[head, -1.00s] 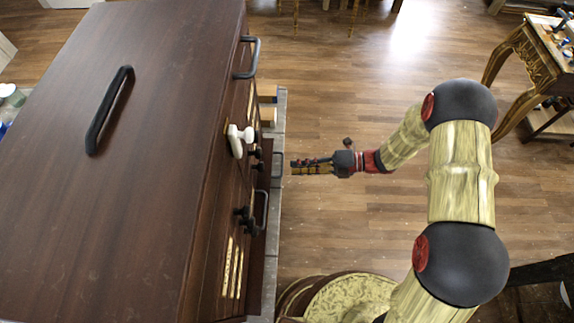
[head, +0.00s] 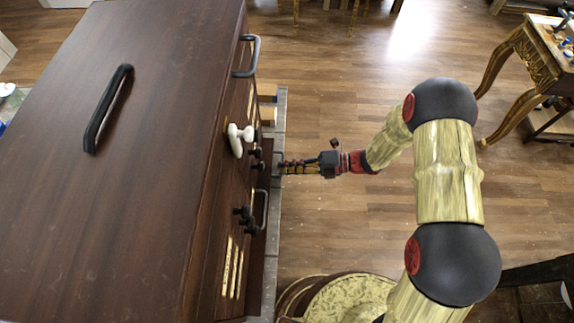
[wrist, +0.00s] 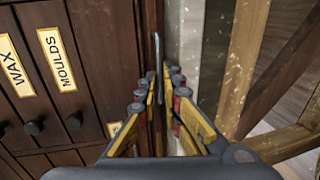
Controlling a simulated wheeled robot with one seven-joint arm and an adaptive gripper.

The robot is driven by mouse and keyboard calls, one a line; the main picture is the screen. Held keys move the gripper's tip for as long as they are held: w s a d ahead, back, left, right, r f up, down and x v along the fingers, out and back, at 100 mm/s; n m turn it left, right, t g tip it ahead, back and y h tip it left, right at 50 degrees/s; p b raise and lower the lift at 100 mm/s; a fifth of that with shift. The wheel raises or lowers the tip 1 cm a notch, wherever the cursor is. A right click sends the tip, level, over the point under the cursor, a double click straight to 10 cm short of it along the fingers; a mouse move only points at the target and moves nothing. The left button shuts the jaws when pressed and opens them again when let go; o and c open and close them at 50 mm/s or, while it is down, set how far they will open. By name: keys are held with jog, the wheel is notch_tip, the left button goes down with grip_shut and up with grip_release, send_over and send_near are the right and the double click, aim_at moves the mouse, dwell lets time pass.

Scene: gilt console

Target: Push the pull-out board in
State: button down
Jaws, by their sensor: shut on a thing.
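The pull-out board (head: 257,275) is a dark wooden slab standing out from the front of the brown cabinet. In the wrist view its thin edge (wrist: 152,22) runs upright beside the labelled drawers. A slim dark bar handle (wrist: 156,48) is on the board's edge. My gripper (head: 283,167) is at that handle, and its fingers (wrist: 160,88) are closed around it from both sides. The fingertips hide part of the handle. How far the board stands out is hard to judge from above.
The cabinet (head: 130,170) carries a black top handle (head: 108,108), a white knob (head: 239,138) and several black knobs. Drawers labelled WAX (wrist: 14,65) and MOULDS (wrist: 56,58) show close by. A grey ledge (head: 273,225) runs along the front. Open wooden floor (head: 350,230) lies to the right.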

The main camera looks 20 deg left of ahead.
aim_at(274, 170)
dwell(0.7)
jog(key=x, duration=0.2)
jog(key=r+p+x, duration=0.1)
jog(key=x, duration=0.1)
jog(key=shift+s+a+f, duration=0.1)
jog(key=shift+a, duration=0.2)
jog(key=shift+d, duration=0.1)
jog(key=c, duration=2.4)
grip_release()
jog(key=shift+o, duration=0.6)
jog(key=v, duration=1.1)
jog(key=shift+d, duration=0.35)
